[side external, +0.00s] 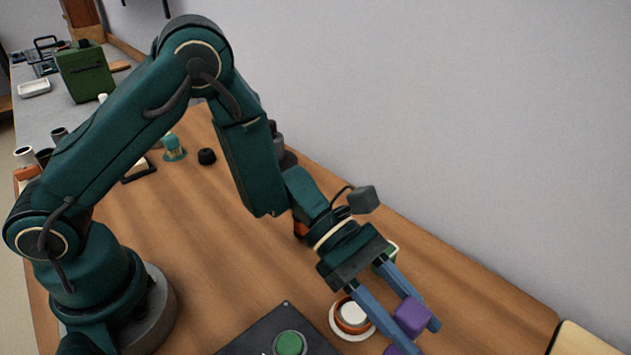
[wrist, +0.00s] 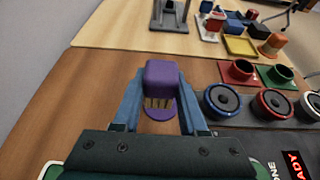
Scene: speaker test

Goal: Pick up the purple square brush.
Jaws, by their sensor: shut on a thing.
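The purple square brush (wrist: 163,78) has a purple block top and tan bristles pointing down. It also shows in the side external view (side external: 411,316). My gripper (wrist: 160,95) is shut on it, with one blue finger on each side of the block; it also shows in the side external view (side external: 418,322). A round purple piece (wrist: 158,114) lies below the bristles in the wrist view. I cannot tell whether the bristles touch it. In the side external view a finger partly hides purple at the bottom edge (side external: 402,350).
A white and orange round item (side external: 352,316) on a saucer stands left of my gripper. A dark panel with a green button (side external: 289,343) is near the front. The wrist view shows several dials (wrist: 222,101), a red cup (wrist: 238,71) and a yellow tray (wrist: 240,46) to the right.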

